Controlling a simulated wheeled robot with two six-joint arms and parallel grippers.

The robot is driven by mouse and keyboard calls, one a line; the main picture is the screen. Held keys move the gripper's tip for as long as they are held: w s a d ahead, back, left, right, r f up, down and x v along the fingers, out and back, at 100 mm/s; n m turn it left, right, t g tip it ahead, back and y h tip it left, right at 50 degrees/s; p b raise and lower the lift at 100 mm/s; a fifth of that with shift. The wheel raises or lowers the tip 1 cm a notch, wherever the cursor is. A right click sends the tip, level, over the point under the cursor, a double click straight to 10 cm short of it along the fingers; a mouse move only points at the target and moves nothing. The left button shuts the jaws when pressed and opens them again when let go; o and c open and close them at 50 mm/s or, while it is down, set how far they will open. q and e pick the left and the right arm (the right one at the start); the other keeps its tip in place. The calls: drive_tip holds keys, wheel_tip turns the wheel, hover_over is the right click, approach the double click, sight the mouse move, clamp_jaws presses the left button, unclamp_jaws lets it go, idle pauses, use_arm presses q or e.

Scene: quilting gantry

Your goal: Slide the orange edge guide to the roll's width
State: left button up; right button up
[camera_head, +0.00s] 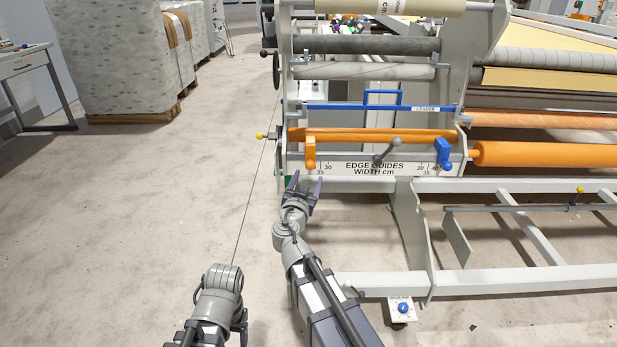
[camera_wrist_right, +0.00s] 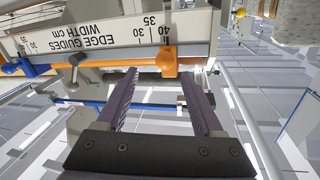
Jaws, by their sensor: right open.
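The orange edge guide (camera_head: 310,150) sits near the left end of the white scale plate marked "EDGE GUIDES WIDTH cm" (camera_head: 345,168). In the right wrist view the orange guide (camera_wrist_right: 167,62) is by the 40 mark, just beyond my fingertips. My right gripper (camera_head: 304,184) is open just below the guide; its purple fingers (camera_wrist_right: 160,80) have an empty gap between them. A blue guide (camera_head: 443,152) is at the plate's right end. A cream roll (camera_head: 390,6) with a partly cut-off "cm" label is at the top. My left gripper (camera_head: 240,324) is low, its fingers mostly hidden.
A grey lever (camera_head: 388,152) stands out from the plate between the guides. A blue "LEADER" bar (camera_head: 375,107) runs above. A yellow-tipped knob (camera_head: 261,136) sticks out at the frame's left. The frame's lower rails extend right.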

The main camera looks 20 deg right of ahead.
drive_tip(key=s+a+f+n+g+y, duration=0.1)
drive_tip(key=s+a+f+n+g, duration=0.1)
drive_tip(key=s+f+g, duration=0.45)
drive_tip(key=s+a+f+n+g+y, duration=0.1)
drive_tip(key=s+a+f+n+g, duration=0.15)
drive_tip(key=s+f, duration=0.6)
drive_tip(key=s+a+f+n+g+y, duration=0.25)
drive_tip(key=s+a+g, duration=0.2)
drive_tip(key=s, duration=0.25)
drive_tip(key=s+a+f+n+g+y, duration=0.25)
drive_tip(key=s+a+f+n, duration=0.2)
drive_tip(key=s, duration=0.25)
wheel_tip(320, 180, up, 36)
drive_tip(key=p, duration=3.6)
drive_tip(key=shift+a+r, duration=0.15)
drive_tip(key=shift+a, duration=0.3)
